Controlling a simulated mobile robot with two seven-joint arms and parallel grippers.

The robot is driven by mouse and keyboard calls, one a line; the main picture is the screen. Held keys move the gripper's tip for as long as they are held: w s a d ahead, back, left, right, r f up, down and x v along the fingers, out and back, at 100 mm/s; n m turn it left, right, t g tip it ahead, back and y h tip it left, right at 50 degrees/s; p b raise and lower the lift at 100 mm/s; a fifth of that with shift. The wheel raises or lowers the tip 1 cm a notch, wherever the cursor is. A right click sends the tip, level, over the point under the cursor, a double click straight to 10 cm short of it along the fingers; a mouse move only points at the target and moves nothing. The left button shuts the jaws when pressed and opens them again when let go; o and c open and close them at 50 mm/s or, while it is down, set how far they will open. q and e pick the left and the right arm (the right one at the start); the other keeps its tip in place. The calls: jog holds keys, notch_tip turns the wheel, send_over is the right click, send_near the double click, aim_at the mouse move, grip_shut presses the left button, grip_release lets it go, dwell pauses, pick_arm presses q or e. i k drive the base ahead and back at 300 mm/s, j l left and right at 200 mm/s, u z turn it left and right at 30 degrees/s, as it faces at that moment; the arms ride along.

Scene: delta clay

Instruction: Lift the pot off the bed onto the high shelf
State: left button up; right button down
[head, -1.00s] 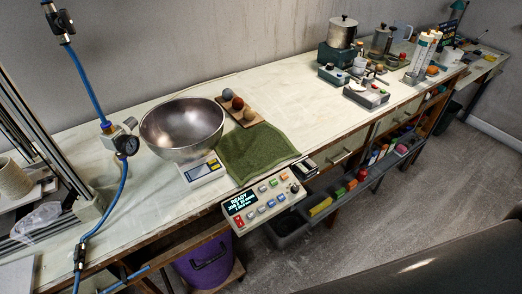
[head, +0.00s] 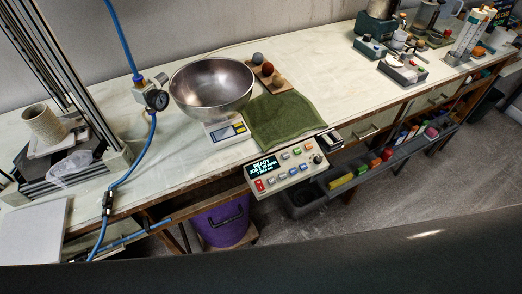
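A pale, ribbed clay pot (head: 44,125) stands upright at the left, on a light plate over the dark bed (head: 95,171) of a machine with tall metal rails (head: 92,75). A crumpled clear plastic piece (head: 72,172) lies on the bed in front of the pot. No high shelf can be made out in this view. Neither of my grippers is in view.
A steel bowl (head: 212,88) sits on a scale beside a green cloth (head: 281,120). A blue hose with a gauge (head: 157,99) runs down right of the machine. A control panel (head: 286,167) hangs at the bench front. A white slab (head: 35,232) lies at lower left.

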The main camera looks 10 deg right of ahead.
aim_at(38, 116)
jog(key=u, duration=1.35)
